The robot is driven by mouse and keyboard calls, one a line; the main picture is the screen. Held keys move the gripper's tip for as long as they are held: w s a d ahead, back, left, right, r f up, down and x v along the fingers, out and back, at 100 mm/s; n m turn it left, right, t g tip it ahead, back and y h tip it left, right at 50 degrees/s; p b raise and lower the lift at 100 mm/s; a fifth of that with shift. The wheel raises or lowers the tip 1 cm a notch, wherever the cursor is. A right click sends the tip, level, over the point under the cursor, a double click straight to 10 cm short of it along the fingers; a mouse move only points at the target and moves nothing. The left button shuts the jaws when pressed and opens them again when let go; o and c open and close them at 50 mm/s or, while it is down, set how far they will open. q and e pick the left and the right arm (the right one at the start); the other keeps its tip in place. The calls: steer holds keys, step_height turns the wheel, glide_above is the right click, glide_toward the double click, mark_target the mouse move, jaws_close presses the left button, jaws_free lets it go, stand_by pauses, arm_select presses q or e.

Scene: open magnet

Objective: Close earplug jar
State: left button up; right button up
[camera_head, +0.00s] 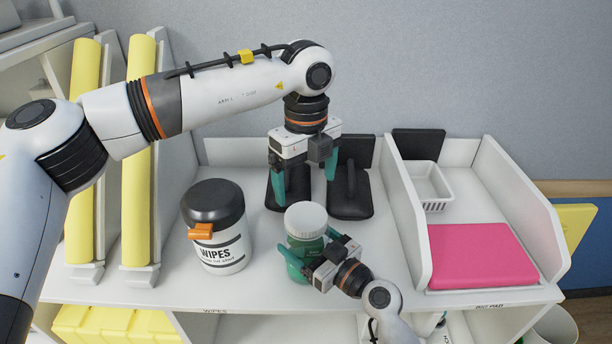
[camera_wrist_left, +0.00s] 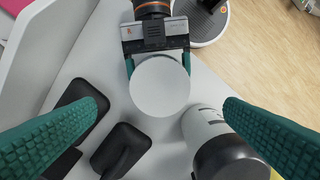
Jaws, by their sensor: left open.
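The earplug jar (camera_head: 302,250) is green and stands near the front of the white shelf top. Its round white lid (camera_head: 306,218) sits on top and shows from above in the left wrist view (camera_wrist_left: 160,86); I cannot tell whether it is fully seated. My right gripper (camera_head: 308,243) reaches in from the front right, its teal fingers shut around the jar's body below the lid. My left gripper (camera_head: 304,188) points down just behind and above the lid, fingers wide apart and empty. In the left wrist view the lid lies beyond and between its fingertips.
A wipes canister (camera_head: 222,247) with a black top stands left of the jar. Black bookend-like stands (camera_head: 350,198) are behind it. On the right, a white divided tray holds a pink stack (camera_head: 470,255) and a small white basket (camera_head: 428,185). Yellow rolls (camera_head: 137,170) stand at left.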

mark_target(306, 216)
arm_select(q)
steer(key=shift+n, duration=0.7)
arm_select(e)
steer(key=shift+f, duration=0.1)
arm_select(q)
steer(key=shift+f, duration=3.95)
steer(key=c, duration=1)
